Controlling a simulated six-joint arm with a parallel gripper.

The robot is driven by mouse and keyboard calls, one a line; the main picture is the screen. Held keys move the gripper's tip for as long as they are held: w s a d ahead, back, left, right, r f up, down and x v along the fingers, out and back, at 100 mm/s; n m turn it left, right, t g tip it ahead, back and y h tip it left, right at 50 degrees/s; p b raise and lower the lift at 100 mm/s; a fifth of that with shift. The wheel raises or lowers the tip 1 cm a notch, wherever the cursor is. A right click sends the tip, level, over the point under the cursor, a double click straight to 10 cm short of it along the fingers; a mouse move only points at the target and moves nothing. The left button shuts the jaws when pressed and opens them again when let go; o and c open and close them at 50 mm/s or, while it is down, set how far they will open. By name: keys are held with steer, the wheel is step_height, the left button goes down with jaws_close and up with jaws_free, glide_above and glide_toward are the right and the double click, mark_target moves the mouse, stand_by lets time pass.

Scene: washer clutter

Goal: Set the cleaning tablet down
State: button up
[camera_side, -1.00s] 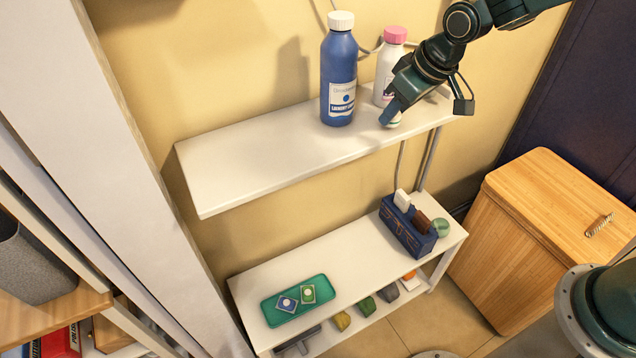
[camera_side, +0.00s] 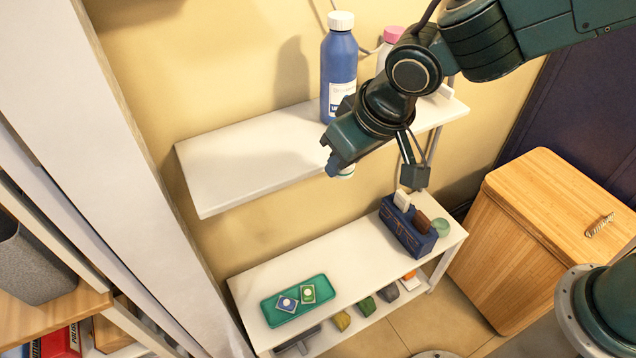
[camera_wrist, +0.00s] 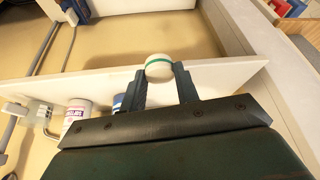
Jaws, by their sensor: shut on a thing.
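The cleaning tablet is a round white piece with a green band (camera_wrist: 158,66), pinched between the two fingertips of my gripper in the wrist view. In the side view its pale edge (camera_side: 347,172) shows just under the gripper (camera_side: 336,167). My gripper is shut on the tablet and holds it in the air, in front of the upper white shelf (camera_side: 235,165) and above the lower one. A green tray (camera_side: 270,311) lies on the left part of the lower shelf.
A blue bottle (camera_side: 339,65) and a partly hidden pink-capped bottle (camera_side: 393,34) stand on the upper shelf. A dark blue caddy (camera_side: 408,233) and a green round item (camera_side: 440,227) stand on the lower shelf's right. Its middle is clear. A wooden bin (camera_side: 545,215) stands right.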

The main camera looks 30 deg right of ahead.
steer(key=s+a+f+n+g+y, duration=0.1)
steer(key=a+f+n, duration=0.2)
steer(key=f, duration=1.1)
steer(key=s+a+f+n+y, duration=0.1)
steer(key=a+f+n, duration=0.1)
steer(key=f, duration=1.2)
steer(key=w+d+f+n+g, duration=0.1)
steer(key=w+d+f+n, duration=0.1)
steer(key=f, duration=0.7)
steer(key=w+d+f+n+g+y, duration=0.1)
steer(key=w+d+f+n, duration=0.2)
steer(key=w+f, duration=0.3)
step_height(320, 180, down, 3)
steer(key=shift+w+f+n+y, duration=0.15)
steer(key=shift+w+n+y, duration=0.2)
steer(key=shift+n, duration=0.55)
steer(key=shift+f, duration=2.2)
steer(key=shift+f, duration=0.1)
